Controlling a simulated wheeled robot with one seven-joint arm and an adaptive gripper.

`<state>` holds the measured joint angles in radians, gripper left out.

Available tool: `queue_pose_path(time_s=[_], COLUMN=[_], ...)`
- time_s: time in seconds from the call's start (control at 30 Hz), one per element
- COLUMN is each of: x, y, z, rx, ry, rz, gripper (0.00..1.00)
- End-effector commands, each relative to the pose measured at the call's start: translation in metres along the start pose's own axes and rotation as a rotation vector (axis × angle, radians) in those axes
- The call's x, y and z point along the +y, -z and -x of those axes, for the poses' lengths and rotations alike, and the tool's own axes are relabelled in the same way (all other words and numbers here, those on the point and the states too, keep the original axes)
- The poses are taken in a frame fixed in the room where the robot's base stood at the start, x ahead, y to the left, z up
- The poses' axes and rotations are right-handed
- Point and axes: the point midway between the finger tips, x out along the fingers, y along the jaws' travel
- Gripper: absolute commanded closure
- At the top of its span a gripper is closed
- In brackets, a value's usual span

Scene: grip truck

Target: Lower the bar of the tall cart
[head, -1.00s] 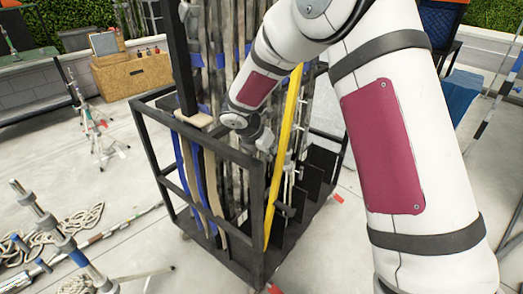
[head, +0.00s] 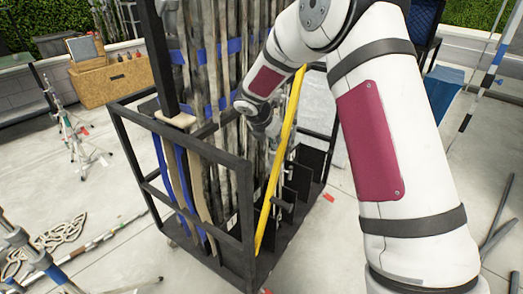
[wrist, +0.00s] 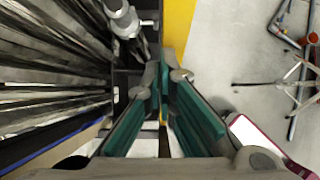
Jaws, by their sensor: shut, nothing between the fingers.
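The tall cart (head: 245,170) is a black metal frame in the middle of the head view, packed with long upright poles. A yellow bar (head: 280,158) slants upright along its near right side. My gripper (head: 276,150) is inside the cart frame, close to the yellow bar, and partly hidden by it in the head view. In the wrist view my gripper (wrist: 165,78) has its green-padded fingers brought together with nothing seen between them. The yellow bar (wrist: 178,35) shows just beyond the fingertips; whether they touch it I cannot tell.
Wooden and blue strips (head: 180,165) hang on the cart's left side. A wooden cabinet (head: 115,80) stands behind.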

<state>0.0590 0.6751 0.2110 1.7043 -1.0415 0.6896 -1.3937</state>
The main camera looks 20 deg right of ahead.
Motion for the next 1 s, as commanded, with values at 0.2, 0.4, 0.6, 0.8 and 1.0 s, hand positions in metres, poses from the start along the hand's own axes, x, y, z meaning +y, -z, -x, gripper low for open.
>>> queue_pose_path(time_s=[0.2,0.4,0.6,0.8,1.0], x=[0.001,0.000,-0.001,-0.001,0.000], y=[-0.037,-0.056,-0.062,-0.062,-0.060], z=[-0.055,-0.085,-0.091,-0.090,-0.085], rx=[-0.001,-0.001,-0.001,-0.001,-0.001], ry=[0.002,0.000,-0.001,0.000,-0.001], rz=[-0.004,-0.001,0.001,0.001,0.001], gripper=[1.00,1.00,1.00,1.00,1.00])
